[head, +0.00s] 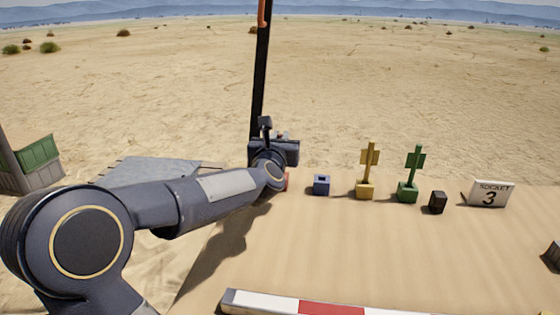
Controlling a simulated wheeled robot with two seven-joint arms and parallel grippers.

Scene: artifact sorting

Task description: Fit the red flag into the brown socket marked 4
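My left arm reaches in from the left, and its gripper (273,148) is at the far left end of the row of small blocks on the sandy table. The gripper's body hides its fingertips, so I cannot tell if it is open or shut, or holds anything. A small patch of red (286,181) shows just beside and below the gripper; most of it is hidden, and I cannot tell if it is the red flag or a block. No brown socket marked 4 can be made out.
A blue block (321,185), a yellow flag (368,170) in a yellow base, a green flag (412,173) in a green base and a dark block (437,202) stand in a row. A red-white bar (270,303) lies in front; mid-table is clear.

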